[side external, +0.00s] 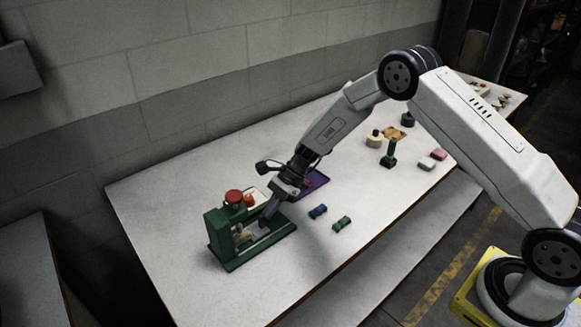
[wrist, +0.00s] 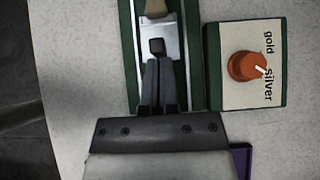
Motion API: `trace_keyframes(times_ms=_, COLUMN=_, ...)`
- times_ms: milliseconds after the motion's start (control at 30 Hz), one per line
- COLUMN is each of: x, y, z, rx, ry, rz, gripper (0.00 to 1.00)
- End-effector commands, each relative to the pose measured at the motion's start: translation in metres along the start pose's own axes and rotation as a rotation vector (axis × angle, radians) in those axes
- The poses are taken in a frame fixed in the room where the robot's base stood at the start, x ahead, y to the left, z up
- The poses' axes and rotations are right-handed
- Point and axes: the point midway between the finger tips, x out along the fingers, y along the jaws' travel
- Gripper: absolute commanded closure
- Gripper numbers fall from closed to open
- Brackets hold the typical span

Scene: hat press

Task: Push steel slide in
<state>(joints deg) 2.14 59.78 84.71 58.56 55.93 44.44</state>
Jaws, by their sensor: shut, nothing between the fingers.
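The green hat press (side external: 217,233) stands near the left end of the table, with a red knob (side external: 234,196) on top. In the wrist view the steel slide (wrist: 169,35) lies between the green rails (wrist: 192,60) of the press. It has a dark square opening, and a tan piece (wrist: 156,8) shows at its far end. My gripper (wrist: 160,64) is shut and empty, its fingertips at the near side of the square opening. I cannot tell whether they touch the slide. My gripper also shows low over the press in the side view (side external: 268,212).
A panel with an orange dial (wrist: 246,66) marked gold and silver sits right of the rails. A purple tray (side external: 316,183) lies behind my gripper. Blue (side external: 318,211) and green (side external: 342,223) small pieces lie right of the press. The table's front is clear.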

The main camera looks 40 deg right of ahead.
Motion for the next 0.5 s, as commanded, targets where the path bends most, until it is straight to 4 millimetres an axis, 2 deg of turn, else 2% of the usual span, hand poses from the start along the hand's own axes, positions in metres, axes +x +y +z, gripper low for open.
trace_keyframes(times_ms=500, x=0.0052, y=0.0004, z=0.0052, rx=0.001, ry=-0.005, rz=0.002, gripper=1.00)
